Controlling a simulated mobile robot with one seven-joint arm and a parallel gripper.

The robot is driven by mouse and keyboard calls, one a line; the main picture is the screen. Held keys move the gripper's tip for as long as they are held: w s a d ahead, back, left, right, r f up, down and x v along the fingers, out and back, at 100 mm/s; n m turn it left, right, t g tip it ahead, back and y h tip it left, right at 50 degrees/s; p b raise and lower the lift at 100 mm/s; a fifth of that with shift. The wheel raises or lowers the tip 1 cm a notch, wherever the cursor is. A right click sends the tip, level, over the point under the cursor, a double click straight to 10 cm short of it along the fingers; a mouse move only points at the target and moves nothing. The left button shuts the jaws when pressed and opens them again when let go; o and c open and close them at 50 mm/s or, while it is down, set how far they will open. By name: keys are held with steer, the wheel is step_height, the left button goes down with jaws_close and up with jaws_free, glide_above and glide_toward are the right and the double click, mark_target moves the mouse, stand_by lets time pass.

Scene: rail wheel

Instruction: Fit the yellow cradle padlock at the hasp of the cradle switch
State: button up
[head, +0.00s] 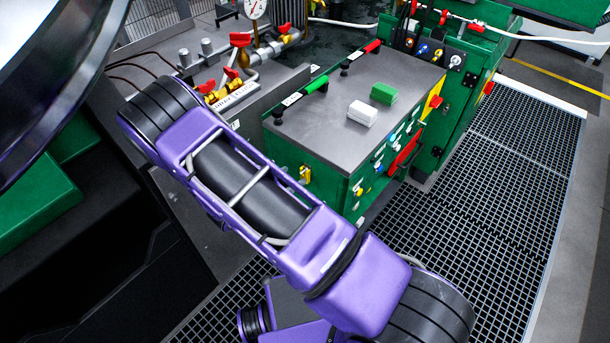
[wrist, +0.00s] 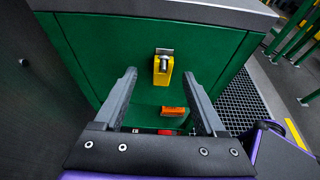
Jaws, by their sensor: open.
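In the wrist view a yellow block-like piece (wrist: 162,76), which looks like the padlock, is on the green side panel of a cabinet. A silver metal plate and rounded pin (wrist: 164,54) show at its top; I cannot tell how they join it. In the head view a small yellow piece (head: 305,174) shows on the cabinet's left side, seemingly the same one. My gripper (wrist: 160,76) is open and empty. Its two grey fingers point at the panel, with the yellow piece between the fingertips in the picture. I cannot clearly pick out the cradle switch or its hasp.
An orange piece (wrist: 174,111) is on the panel below the yellow one. The cabinet's grey top (head: 330,120) carries a white block (head: 362,113) and a green block (head: 383,94). Pipes with red valve handles (head: 240,40) stand behind. Dark grating (head: 480,200) lies to the right.

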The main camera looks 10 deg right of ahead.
mark_target(305, 175)
steer(key=x, duration=0.4)
steer(key=shift+s+d, duration=0.1)
steer(key=shift+d, duration=0.15)
jaws_close()
